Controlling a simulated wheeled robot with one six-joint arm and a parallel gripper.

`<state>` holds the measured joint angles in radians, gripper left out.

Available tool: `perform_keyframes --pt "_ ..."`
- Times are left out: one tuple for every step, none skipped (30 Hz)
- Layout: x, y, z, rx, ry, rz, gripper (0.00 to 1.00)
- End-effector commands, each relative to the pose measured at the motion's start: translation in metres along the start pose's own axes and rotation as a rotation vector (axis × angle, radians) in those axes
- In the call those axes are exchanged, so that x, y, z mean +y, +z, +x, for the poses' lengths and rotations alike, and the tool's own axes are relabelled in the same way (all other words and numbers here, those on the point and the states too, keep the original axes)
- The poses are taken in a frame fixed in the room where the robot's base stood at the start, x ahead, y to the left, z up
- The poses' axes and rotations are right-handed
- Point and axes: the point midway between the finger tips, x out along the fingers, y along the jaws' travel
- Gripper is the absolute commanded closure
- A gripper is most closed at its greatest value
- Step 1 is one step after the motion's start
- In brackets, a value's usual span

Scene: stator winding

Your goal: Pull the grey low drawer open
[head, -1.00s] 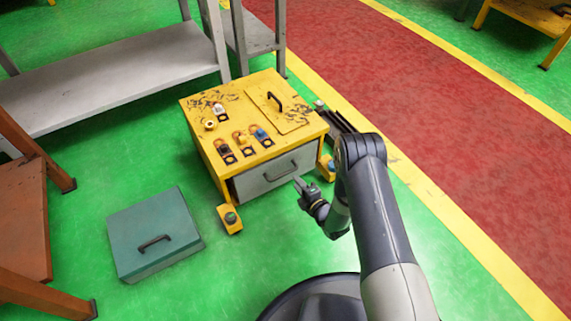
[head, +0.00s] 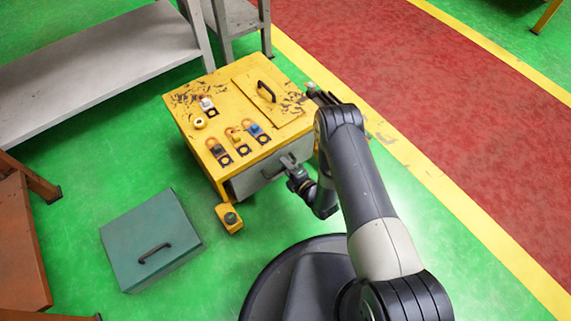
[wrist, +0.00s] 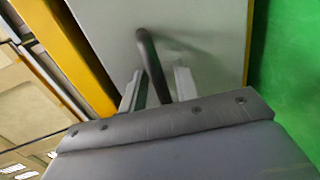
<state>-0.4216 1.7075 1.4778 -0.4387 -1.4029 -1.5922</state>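The grey low drawer (head: 250,181) sits under the top of the yellow cabinet (head: 215,93), and its front looks about flush with the cabinet. Its dark bar handle (wrist: 149,58) stands out from the grey front in the wrist view. My gripper (head: 287,162) is at the drawer front in the head view and partly covers it. In the wrist view my gripper's two fingers (wrist: 159,88) stand apart on either side of the handle, with a small gap visible. Contact with the handle cannot be made out.
A yellow button box (head: 229,218) stands on the floor at the cabinet's near corner. A teal box (head: 145,225) with a black handle lies at the left. A grey bench (head: 95,75) is behind it. Green floor between them is clear.

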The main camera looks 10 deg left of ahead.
Motion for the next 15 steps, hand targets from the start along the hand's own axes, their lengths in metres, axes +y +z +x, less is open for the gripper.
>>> perform_keyframes --pt "-0.0001 0.0000 0.0000 0.000 0.000 0.000 0.70" --pt "-0.0001 0.0000 0.0000 0.000 0.000 0.000 0.70" --pt "-0.0001 0.0000 0.0000 0.000 0.000 0.000 0.73" --pt "0.0000 0.0000 0.0000 0.000 0.000 0.000 0.76" --pt "-0.0001 0.0000 0.0000 0.000 0.000 0.000 0.78" --pt "0.0000 0.0001 0.0000 0.000 0.000 0.000 0.82" --pt "0.0000 0.0001 0.0000 0.000 0.000 0.000 0.84" --pt "0.0000 0.0001 0.0000 0.000 0.000 0.000 0.86" --pt "0.0000 0.0001 0.0000 0.000 0.000 0.000 0.90" --pt "0.0000 0.0001 0.0000 0.000 0.000 0.000 0.92" --pt "0.0000 0.0001 0.0000 0.000 0.000 0.000 0.95" --pt "-0.0001 0.0001 0.0000 0.000 0.000 0.000 0.98" --pt "-0.0001 0.0001 0.0000 0.000 0.000 0.000 1.00" --pt "-0.0001 0.0001 0.0000 0.000 0.000 0.000 1.00" --pt "-0.0001 0.0001 0.0000 0.000 0.000 0.000 1.00"
